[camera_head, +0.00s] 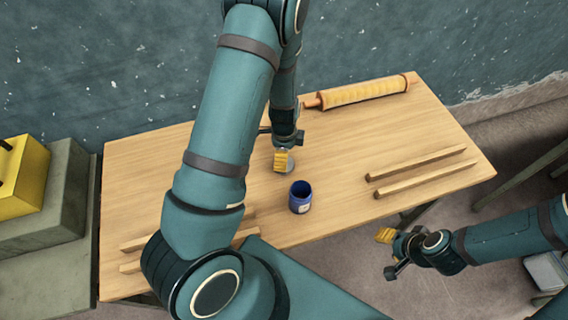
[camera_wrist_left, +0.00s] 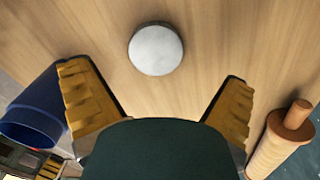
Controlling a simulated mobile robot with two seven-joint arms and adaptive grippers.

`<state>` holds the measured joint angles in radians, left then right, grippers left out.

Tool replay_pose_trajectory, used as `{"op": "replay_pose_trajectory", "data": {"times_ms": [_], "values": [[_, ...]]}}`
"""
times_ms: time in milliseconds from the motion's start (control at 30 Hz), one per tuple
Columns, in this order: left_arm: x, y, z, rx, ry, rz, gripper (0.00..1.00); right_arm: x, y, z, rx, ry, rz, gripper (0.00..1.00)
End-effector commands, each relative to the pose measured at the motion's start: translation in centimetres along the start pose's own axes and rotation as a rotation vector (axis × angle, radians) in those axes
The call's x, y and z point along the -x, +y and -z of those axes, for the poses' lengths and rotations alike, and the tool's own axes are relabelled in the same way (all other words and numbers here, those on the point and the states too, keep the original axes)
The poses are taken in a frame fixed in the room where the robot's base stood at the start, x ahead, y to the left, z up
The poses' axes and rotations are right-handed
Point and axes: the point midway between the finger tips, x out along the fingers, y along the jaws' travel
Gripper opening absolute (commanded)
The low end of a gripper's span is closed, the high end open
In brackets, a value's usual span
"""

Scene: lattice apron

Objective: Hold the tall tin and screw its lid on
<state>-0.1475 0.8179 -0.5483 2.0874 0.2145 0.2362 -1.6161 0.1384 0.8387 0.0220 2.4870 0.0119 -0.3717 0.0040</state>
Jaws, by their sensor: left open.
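The tall tin (camera_head: 300,197) is blue with a pale label and stands upright and open-topped near the table's front edge. It also shows at the left of the left wrist view (camera_wrist_left: 33,112), outside my left fingers. The lid (camera_wrist_left: 156,50) is a pale grey disc lying flat on the table. In the head view it is partly hidden behind my left gripper (camera_head: 282,160). My left gripper is open and empty above the table, with the lid ahead of its yellow fingers. My right gripper (camera_head: 388,250) is off the table's front edge, apart from the tin; its opening is unclear.
A rolling pin (camera_head: 362,91) lies at the back right of the wooden table (camera_head: 235,290). Two wooden rails (camera_head: 420,170) lie at the right; more rails at the front left are partly hidden by my left arm. The table between tin and right rails is clear.

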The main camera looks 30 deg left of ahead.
Motion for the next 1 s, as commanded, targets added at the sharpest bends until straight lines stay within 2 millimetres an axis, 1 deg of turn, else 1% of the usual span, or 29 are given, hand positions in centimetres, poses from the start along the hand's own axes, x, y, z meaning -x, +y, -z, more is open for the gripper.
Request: {"op": "replay_pose_trajectory", "data": {"times_ms": [67,133,333,467,567,867,900,967,1000], "values": [[-0.1,0.0,0.0,0.000,0.000,0.000,1.00,0.0,0.0,0.0,0.000,0.000,0.000,0.47],[-0.6,0.1,0.0,0.000,-0.001,-0.002,1.00,-0.1,0.0,0.0,0.000,0.000,0.000,0.47],[-3.5,0.6,-0.2,0.001,-0.002,-0.003,1.00,-0.4,0.1,-0.1,0.000,0.000,0.000,0.47],[-4.9,0.5,-0.1,0.000,0.000,-0.001,1.00,-0.6,0.2,-0.1,0.000,0.000,-0.001,0.47],[-5.2,0.5,-0.1,0.000,0.000,0.000,1.00,-0.6,0.2,-0.1,0.000,0.000,-0.001,0.47],[-5.2,0.5,-0.1,0.000,0.000,0.000,1.00,-0.6,0.2,-0.1,0.000,0.000,-0.001,0.47],[-5.2,0.5,-0.1,0.000,0.000,0.000,0.93,-0.6,0.2,-0.1,0.000,0.000,-0.001,0.47],[-5.2,0.5,-0.1,0.000,0.000,0.000,0.72,-0.6,0.2,-0.1,0.000,0.000,-0.001,0.47],[-5.2,0.5,-0.1,0.000,0.000,0.000,0.58,-0.6,0.2,-0.1,0.000,0.000,-0.001,0.47]]}}
